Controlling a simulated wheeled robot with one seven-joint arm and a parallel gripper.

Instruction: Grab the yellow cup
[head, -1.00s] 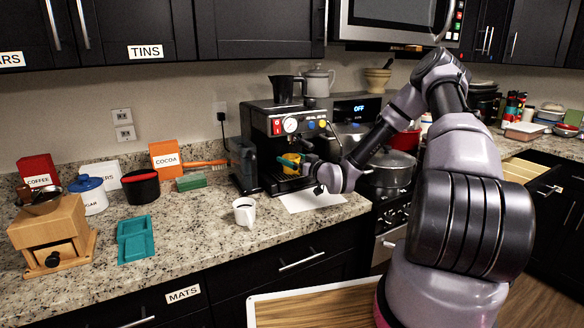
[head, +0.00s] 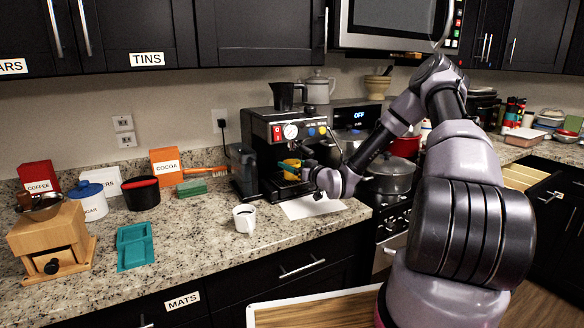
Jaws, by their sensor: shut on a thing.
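The yellow cup (head: 288,175) is in the bay of the black espresso machine (head: 263,140), below its front panel. It is small in view and partly covered by a teal part of the machine and by my gripper. My gripper (head: 298,172) reaches in from the right and is shut on the yellow cup. The exact contact of the fingers is too small and dark to make out. I cannot tell whether the cup is lifted off the machine's tray.
A white mug (head: 244,219) stands on the counter in front of the machine. A white sheet (head: 312,207) lies below my wrist. A pot (head: 390,175) on the stove is close behind my forearm. A teal tray (head: 135,246) and a wooden grinder (head: 50,240) are at left.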

